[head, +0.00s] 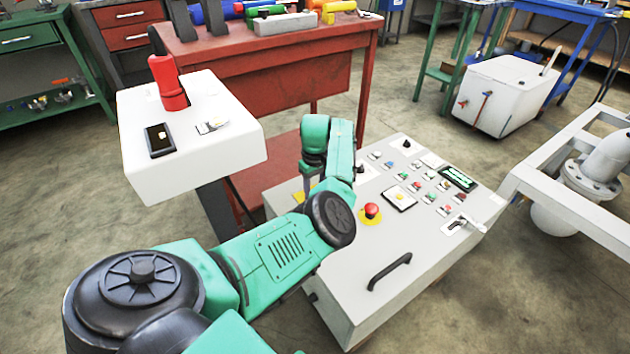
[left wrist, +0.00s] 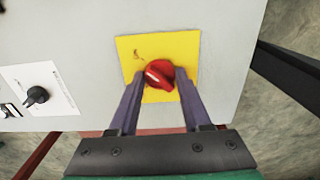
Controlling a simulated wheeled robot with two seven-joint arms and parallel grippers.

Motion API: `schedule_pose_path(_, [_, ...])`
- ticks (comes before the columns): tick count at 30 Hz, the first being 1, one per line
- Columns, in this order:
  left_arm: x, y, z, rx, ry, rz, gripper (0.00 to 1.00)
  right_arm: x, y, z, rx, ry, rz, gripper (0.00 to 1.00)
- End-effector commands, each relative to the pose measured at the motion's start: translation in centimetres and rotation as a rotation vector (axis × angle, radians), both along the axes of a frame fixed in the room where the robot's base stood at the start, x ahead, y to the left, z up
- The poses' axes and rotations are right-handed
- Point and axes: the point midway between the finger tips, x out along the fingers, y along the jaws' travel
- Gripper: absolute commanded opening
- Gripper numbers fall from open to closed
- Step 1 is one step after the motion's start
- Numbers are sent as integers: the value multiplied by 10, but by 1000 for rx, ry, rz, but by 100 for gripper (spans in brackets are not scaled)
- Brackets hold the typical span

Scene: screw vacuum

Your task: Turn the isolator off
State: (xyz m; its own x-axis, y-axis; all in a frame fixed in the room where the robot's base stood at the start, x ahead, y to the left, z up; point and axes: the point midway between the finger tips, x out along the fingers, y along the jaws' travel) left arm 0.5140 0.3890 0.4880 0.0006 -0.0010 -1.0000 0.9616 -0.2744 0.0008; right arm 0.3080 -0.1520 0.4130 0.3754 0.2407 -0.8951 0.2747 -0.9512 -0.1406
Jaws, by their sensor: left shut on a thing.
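The isolator's red rotary knob (left wrist: 158,73) sits on a yellow square plate (left wrist: 130,50) on the grey face of a panel, in the left wrist view. My left gripper (left wrist: 160,77) has a finger on each side of the knob and is shut on it. The knob's pale mark points to the upper left. In the head view a sliver of yellow plate (head: 298,197) shows beside my green left arm, which hides the knob and the fingers. My right gripper is not in view.
The sloping control console (head: 345,285) carries a red emergency button (head: 371,211), several small buttons and a black handle (head: 389,271). A white pedestal (head: 190,180) with a red device (head: 168,82) stands left. A black knob (left wrist: 37,95) is on the panel's left.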

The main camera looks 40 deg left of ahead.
Motion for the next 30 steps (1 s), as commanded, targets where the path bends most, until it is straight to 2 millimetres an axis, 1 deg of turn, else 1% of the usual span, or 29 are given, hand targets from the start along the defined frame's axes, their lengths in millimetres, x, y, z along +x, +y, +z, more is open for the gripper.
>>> schedule_pose_path(1, [0,0,2,1,0,9,0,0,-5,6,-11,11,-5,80])
schedule_pose_path(5, [0,0,3,1,2,53,0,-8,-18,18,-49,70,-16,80])
schedule_pose_path(8, [-1,0,4,1,3,107,0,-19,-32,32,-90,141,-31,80])
schedule_pose_path(11, [-1,1,5,3,3,177,0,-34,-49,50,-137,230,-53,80])
schedule_pose_path(12, [-1,1,5,2,3,208,0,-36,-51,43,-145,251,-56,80])
schedule_pose_path(18, [-1,2,5,3,2,392,0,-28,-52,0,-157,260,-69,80])
schedule_pose_path(21, [-1,1,4,4,4,485,0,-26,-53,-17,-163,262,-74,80])
schedule_pose_path(24, [-1,1,3,3,2,581,0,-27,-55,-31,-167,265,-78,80])
schedule_pose_path(30, [-1,2,2,4,2,771,0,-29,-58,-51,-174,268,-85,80])
